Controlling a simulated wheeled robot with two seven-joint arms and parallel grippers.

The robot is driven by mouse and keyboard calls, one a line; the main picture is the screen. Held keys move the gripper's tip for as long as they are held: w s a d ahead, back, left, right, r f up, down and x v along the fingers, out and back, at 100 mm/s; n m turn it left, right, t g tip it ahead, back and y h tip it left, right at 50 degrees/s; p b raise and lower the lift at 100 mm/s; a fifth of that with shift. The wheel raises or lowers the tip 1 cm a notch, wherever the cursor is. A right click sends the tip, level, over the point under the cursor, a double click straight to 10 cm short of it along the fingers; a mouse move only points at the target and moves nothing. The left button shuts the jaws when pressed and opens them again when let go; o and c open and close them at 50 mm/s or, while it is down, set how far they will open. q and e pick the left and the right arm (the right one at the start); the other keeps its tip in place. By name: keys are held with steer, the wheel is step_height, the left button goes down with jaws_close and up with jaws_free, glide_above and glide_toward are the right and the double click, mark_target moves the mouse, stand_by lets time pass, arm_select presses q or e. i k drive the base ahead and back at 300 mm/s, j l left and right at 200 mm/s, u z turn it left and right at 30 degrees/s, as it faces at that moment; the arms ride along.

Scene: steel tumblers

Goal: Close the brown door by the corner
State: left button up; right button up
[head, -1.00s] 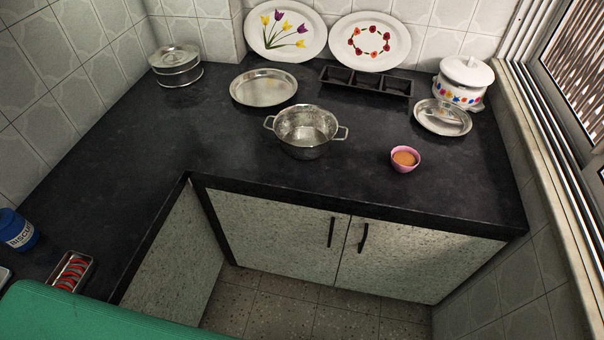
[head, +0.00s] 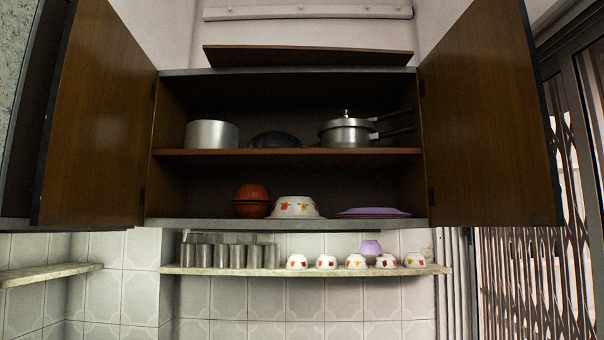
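A wall cabinet (head: 290,225) hangs ahead with two brown doors, both standing wide open. The left brown door (head: 98,120) is swung out to the left, its hinge edge against the cabinet's left side. The right brown door (head: 488,110) is swung out to the right, toward the metal grille. The frame does not make clear which one counts as by the corner. Neither of my grippers shows in the head view, and nothing touches either door.
Steel tumblers (head: 237,256) and small bowls (head: 357,261) line the stone shelf (head: 300,270) below. A folding grille (head: 525,285) stands right.

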mark_target(92, 171)
steer(key=u, duration=1.1)
steer(key=l+u, duration=0.15)
steer(key=u, duration=0.25)
steer(key=k+l+u, duration=0.1)
steer(key=u, duration=0.3)
steer(key=l+u, duration=0.1)
steer(key=u, duration=0.35)
steer(key=k+u, duration=0.1)
steer(key=u, duration=0.3)
steer(key=k+l, duration=0.1)
